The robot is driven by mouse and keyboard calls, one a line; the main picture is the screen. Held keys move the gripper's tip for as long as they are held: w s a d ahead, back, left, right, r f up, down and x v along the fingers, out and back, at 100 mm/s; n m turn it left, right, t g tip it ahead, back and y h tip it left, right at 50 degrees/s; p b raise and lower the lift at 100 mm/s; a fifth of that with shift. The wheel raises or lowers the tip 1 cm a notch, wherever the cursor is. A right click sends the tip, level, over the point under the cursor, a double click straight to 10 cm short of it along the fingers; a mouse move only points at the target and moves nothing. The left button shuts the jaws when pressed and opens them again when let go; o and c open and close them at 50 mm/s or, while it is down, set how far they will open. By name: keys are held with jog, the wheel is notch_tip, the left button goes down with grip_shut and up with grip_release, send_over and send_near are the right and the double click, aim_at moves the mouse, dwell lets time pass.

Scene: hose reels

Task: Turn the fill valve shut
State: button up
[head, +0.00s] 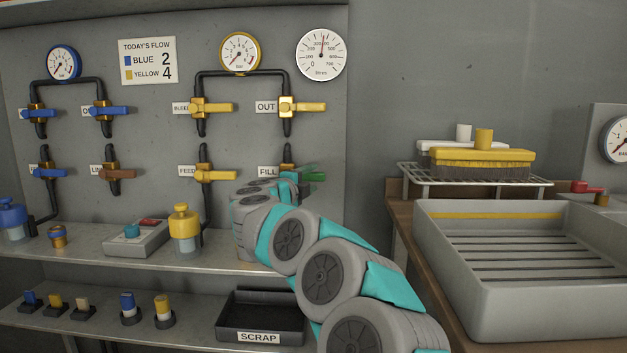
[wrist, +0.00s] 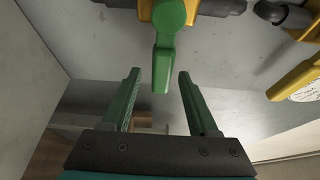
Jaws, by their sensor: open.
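The fill valve has a green handle (head: 318,176) that points to the right, beside the FILL label (head: 268,171) on the wall panel. In the wrist view the green handle (wrist: 164,50) sits on a yellow valve body and points toward my gripper (wrist: 159,76). The two green fingers are open, one on each side of the handle's end, with a gap visible on both sides. In the head view my arm hides most of my gripper and part of the valve.
The yellow OUT valve handle (head: 303,106) is just above, and the FEED handle (head: 216,175) is to the left. A yellow bottle (head: 185,226) stands on the shelf near my arm. A SCRAP tray (head: 258,337) is below. A brush rack (head: 475,179) and grey sink (head: 455,297) are at right.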

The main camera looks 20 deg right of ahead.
jog(key=v, duration=0.5)
jog(key=shift+s+a, duration=0.15)
jog(key=shift+s, duration=0.05)
